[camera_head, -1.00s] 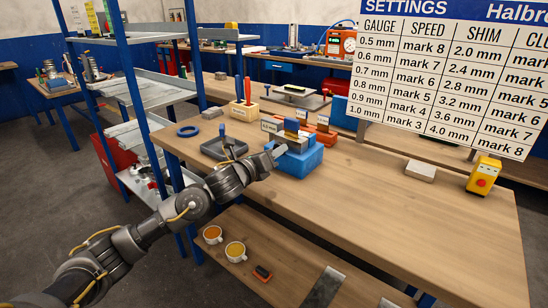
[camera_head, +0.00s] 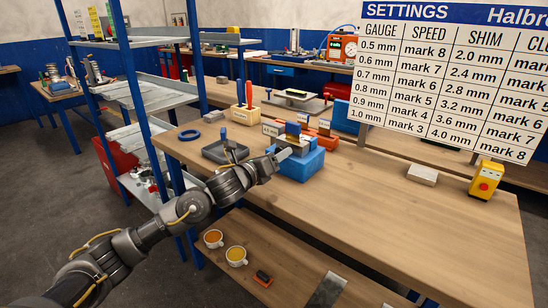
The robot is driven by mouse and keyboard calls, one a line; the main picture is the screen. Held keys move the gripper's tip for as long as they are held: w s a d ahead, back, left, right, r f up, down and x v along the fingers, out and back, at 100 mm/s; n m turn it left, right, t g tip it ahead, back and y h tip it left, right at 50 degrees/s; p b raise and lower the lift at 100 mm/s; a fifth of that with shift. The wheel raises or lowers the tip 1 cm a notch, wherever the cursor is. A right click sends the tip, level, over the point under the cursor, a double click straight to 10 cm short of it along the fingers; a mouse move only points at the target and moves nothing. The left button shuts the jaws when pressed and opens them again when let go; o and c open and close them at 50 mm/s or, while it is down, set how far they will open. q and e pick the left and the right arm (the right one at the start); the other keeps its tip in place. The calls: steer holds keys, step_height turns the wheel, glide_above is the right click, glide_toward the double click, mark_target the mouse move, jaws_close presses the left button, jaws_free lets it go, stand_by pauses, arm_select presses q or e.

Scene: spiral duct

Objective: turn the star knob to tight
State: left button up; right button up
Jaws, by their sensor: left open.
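I cannot make out a star knob clearly in the head view. A blue block-shaped fixture (camera_head: 305,166) stands on the wooden workbench, with a grey metal top and small tagged pieces at its back. My left gripper (camera_head: 283,154) reaches in from the left, its fingertips at the fixture's upper left edge. It is open, and nothing shows between its fingers. Whether it touches the fixture I cannot tell. The gripper and wrist hide part of the fixture's left side. My right gripper is not in view.
A dark tray (camera_head: 222,152) lies left of the fixture, close behind my wrist. A yellow box with a red button (camera_head: 486,181) stands at right. The bench's front middle is clear.

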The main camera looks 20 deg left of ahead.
arm_select(q)
steer(key=shift+s+a, duration=0.1)
steer(key=shift+s, duration=0.1)
steer(key=b+v, duration=0.1)
steer(key=v, duration=0.9)
steer(key=shift+s, duration=0.2)
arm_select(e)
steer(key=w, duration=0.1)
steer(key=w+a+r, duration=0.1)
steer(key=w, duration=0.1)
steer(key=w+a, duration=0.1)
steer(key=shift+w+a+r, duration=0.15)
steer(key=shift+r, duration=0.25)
arm_select(q)
steer(key=shift+f, duration=0.1)
